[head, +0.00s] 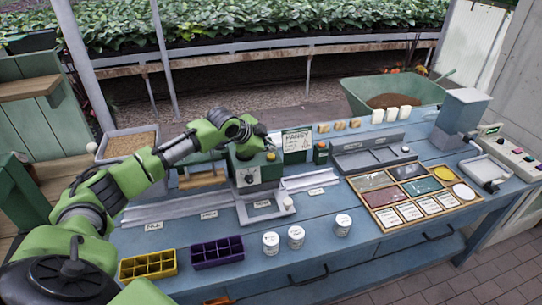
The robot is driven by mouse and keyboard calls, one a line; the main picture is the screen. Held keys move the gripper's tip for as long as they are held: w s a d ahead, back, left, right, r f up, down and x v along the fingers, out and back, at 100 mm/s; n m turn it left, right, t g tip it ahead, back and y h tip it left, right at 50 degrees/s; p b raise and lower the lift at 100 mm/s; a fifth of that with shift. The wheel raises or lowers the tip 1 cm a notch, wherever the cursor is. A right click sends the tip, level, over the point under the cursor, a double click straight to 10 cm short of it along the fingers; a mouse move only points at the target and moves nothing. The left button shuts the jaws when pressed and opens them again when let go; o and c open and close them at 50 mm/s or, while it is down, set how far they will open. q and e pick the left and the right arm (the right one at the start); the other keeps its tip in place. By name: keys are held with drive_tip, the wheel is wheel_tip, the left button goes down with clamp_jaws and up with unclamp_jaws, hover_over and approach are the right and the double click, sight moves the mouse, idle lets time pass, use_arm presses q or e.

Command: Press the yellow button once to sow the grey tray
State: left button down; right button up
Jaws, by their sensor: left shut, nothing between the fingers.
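The yellow button (271,156) is on the top right of a green seeding machine (258,172) in the middle of the bench. My left gripper (266,143) is shut and empty, just above and beside the button; I cannot tell whether it touches it. A grey tray (264,209) appears to sit on the rail below the machine's front; it is small in view and its cells are hard to make out. My right gripper is not in view.
A yellow tray (148,264), a purple tray (217,251) and several white pots stand along the bench front. A PANSY sign (297,141) is right of my gripper. A wooden board (415,194) with cards lies to the right. A green wheelbarrow (352,92) stands behind.

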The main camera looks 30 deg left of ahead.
sight(270, 157)
use_arm(q)
drive_tip(key=shift+f, duration=0.2)
idle(0.5)
drive_tip(key=shift+f, duration=0.2)
drive_tip(key=shift+f, duration=0.65)
idle(0.9)
drive_tip(key=shift+r, duration=0.1)
drive_tip(key=shift+r+p, duration=0.9)
drive_tip(key=shift+p, duration=0.2)
drive_tip(key=shift+r, duration=0.1)
wheel_tip(270, 157, up, 5)
drive_tip(key=p, duration=0.5)
